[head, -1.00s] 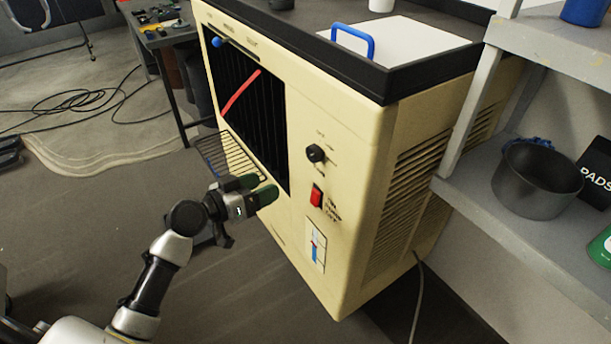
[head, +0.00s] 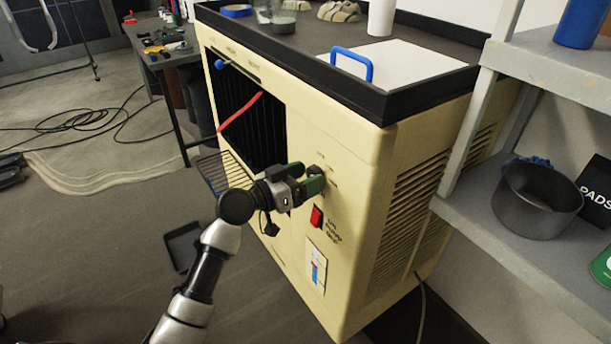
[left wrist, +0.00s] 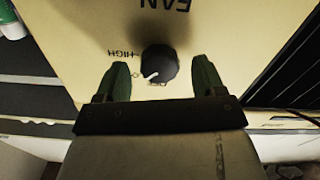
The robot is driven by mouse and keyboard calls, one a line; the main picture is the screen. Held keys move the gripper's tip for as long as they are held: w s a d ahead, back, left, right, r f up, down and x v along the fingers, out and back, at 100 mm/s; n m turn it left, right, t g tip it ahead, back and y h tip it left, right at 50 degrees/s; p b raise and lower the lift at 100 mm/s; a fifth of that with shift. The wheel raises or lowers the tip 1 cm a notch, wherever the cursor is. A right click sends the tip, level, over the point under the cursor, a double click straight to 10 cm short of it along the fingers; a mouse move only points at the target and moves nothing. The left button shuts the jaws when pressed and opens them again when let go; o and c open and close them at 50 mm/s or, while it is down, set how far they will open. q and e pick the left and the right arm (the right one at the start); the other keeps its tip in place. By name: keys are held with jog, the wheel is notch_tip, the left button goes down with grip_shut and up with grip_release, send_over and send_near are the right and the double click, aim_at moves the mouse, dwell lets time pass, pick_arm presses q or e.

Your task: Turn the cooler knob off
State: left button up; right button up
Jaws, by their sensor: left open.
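The cooler (head: 345,165) is a cream box with a black grille front. Its black round knob (left wrist: 160,63) shows in the left wrist view below an upside-down "FAN" label, with "HIGH" at its left and a white pointer mark on its lower left. In the head view the knob (head: 317,169) is partly covered by my fingers. My left gripper (head: 306,178) is open at the panel, its green fingers on either side of the knob. In the left wrist view a gap shows between each finger and the knob. My right gripper is not in view.
A red rocker switch (head: 317,216) sits below the knob. A wire rack (head: 222,172) juts from the front beside my wrist. A grey shelf (head: 470,205) with a pot (head: 538,200) stands close on the right. Cables lie on the floor at left.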

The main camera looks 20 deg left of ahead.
pick_arm(q)
jog(key=c, duration=0.9)
jog(key=shift+n, duration=1)
jog(key=shift+n+p, duration=0.3)
jog(key=shift+p, duration=0.05)
jog(key=n, duration=0.2)
jog(key=shift+n+p, duration=0.3)
jog(key=shift+p, duration=0.05)
jog(key=shift+n+p, duration=0.65)
jog(key=shift+n, duration=1.35)
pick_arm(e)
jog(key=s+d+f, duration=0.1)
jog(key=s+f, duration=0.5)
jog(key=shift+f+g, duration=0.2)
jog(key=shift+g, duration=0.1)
pick_arm(q)
jog(key=shift+f, duration=0.1)
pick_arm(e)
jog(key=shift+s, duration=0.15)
